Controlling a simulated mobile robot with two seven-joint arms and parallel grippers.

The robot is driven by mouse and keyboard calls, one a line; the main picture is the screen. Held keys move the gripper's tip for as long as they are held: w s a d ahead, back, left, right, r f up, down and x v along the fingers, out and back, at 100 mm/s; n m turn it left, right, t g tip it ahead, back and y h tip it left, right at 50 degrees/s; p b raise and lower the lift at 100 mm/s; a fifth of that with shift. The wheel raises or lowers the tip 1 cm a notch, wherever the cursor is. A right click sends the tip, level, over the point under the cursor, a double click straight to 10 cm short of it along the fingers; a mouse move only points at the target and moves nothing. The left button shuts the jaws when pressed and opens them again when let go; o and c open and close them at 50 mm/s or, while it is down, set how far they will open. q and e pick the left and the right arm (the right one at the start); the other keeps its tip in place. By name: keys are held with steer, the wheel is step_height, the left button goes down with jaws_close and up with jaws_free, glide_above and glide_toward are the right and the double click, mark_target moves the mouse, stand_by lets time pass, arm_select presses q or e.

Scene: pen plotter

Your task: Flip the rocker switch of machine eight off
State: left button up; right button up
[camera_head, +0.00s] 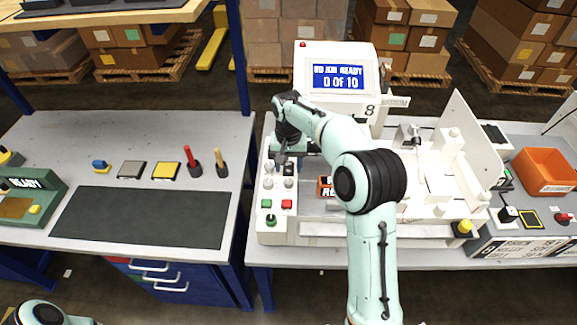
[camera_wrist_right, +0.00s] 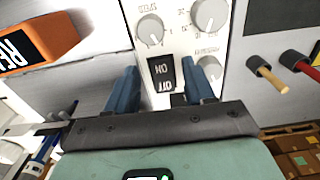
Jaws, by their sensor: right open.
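Machine eight (camera_head: 297,75) is a white plotter with a blue screen reading "0 OF 10" and an "8" on its front. Its control panel (camera_head: 264,228) runs along its left side with knobs and buttons. The black rocker switch (camera_wrist_right: 161,74), marked ON and OFF, sits on this panel and appears upside down in the right wrist view; I cannot tell which side is pressed. My right gripper (camera_wrist_right: 163,88) is open, its two blue fingers on either side of the switch, not closed on it. In the head view my right gripper (camera_head: 287,153) points down over the panel. My left gripper is out of view.
Grey knobs (camera_wrist_right: 209,15) lie close around the switch. A workbench (camera_head: 150,123) with tools is at left; an orange bin (camera_head: 545,170) is at right.

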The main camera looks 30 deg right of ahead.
steer(key=shift+w+f, duration=0.1)
steer(key=shift+f, duration=0.5)
jaws_close()
steer(key=shift+w+d+r+g+y, duration=0.15)
steer(key=shift+g+y, duration=0.15)
steer(key=shift+g, duration=0.2)
steer(key=shift+w+d+f+g+y, duration=0.15)
steer(key=shift+g+y, duration=0.15)
steer(key=shift+g, duration=0.2)
steer(key=shift+w+r+g+y, duration=0.1)
steer(key=shift+r+g+y, duration=0.1)
steer(key=shift+g+y, duration=0.25)
steer(key=shift+r, duration=0.1)
jaws_free()
